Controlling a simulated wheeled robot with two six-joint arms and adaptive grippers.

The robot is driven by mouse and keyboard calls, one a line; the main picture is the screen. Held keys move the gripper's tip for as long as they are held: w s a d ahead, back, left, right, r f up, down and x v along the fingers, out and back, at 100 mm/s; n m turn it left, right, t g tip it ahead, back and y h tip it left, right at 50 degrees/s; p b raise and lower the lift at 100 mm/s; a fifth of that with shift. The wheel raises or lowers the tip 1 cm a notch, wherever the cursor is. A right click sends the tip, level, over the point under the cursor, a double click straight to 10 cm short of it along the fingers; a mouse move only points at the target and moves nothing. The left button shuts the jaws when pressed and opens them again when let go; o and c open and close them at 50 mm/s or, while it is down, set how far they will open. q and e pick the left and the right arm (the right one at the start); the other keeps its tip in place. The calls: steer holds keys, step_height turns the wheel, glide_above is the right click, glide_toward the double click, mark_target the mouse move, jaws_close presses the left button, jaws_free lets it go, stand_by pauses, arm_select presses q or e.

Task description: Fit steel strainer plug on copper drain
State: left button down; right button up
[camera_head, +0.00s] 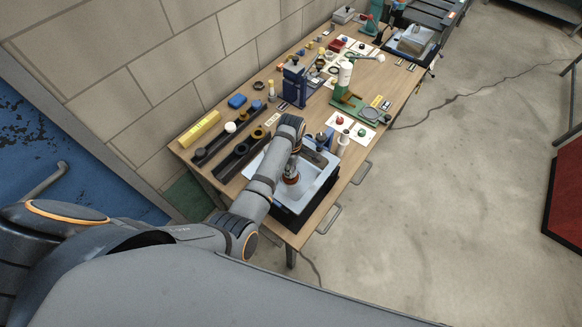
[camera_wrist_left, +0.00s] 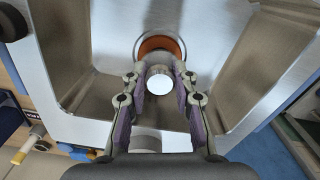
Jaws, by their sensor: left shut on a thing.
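My left gripper (camera_wrist_left: 161,82) is shut on the steel strainer plug (camera_wrist_left: 159,86), whose bright round knob shows between the fingers. In the wrist view the copper drain (camera_wrist_left: 152,45), an orange-brown disc in a steel ring, lies in the sink floor right beyond the fingertips. The plug and fingers cover its lower part. I cannot tell whether the plug touches the drain. In the head view my left gripper (camera_head: 293,167) points down into the sink (camera_head: 322,183), and the plug is hidden there. My right gripper is not in view.
The sink walls (camera_wrist_left: 240,75) rise close around the gripper. Dark racks (camera_head: 236,158) stand to the left of the sink on the wooden bench (camera_head: 205,180). Several small items, a blue device (camera_head: 294,83) and a green stand (camera_head: 350,101) fill the bench behind.

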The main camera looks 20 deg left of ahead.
arm_select(q)
steer(key=shift+f+b, duration=0.55)
steer(key=shift+f, duration=0.8)
steer(key=c, duration=1)
jaws_free()
